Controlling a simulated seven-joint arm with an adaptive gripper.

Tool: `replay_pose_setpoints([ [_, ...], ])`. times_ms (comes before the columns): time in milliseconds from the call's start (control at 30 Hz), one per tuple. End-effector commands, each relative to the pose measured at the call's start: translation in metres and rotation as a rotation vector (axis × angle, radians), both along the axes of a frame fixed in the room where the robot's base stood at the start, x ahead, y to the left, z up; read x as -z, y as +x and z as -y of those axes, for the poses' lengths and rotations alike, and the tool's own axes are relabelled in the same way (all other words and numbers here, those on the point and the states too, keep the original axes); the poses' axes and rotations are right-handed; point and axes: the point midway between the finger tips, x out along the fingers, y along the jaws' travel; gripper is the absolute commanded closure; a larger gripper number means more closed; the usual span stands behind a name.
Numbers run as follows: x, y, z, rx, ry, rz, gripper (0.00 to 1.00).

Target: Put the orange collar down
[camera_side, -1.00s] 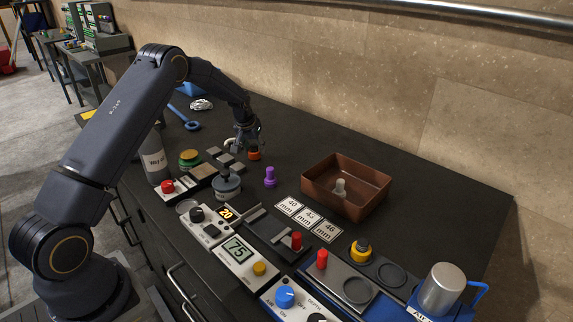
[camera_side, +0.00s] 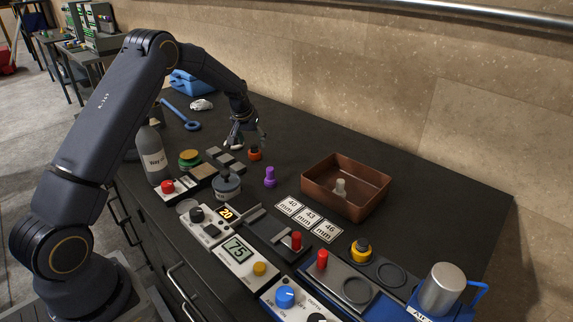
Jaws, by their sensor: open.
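The orange collar (camera_side: 254,154) stands on the dark bench top, behind the purple piece. My gripper (camera_side: 247,146) is open just above and to the left of it, with its fingers spread. The collar looks free of the fingers, though one fingertip lies close above it in this view. A dark part shows at the top of the collar; its detail is too small to tell.
A purple piece (camera_side: 270,177) stands in front of the collar. A copper-coloured tray (camera_side: 318,190) with a pale piece in it is to the right. Size cards (camera_side: 308,217), a grey round part (camera_side: 227,187) and control boxes (camera_side: 238,252) fill the front. Bench right of the collar is clear.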

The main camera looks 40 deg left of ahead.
Motion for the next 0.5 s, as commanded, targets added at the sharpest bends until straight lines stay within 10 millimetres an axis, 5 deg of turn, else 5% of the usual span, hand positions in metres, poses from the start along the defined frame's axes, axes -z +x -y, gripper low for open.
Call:
replay_pose_setpoints([
  [200, -0.047, -0.016, 0.009, 0.0, 0.001, 0.003, 0.3],
  [500, -0.084, -0.031, 0.022, 0.01, 0.0, 0.005, 0.3],
])
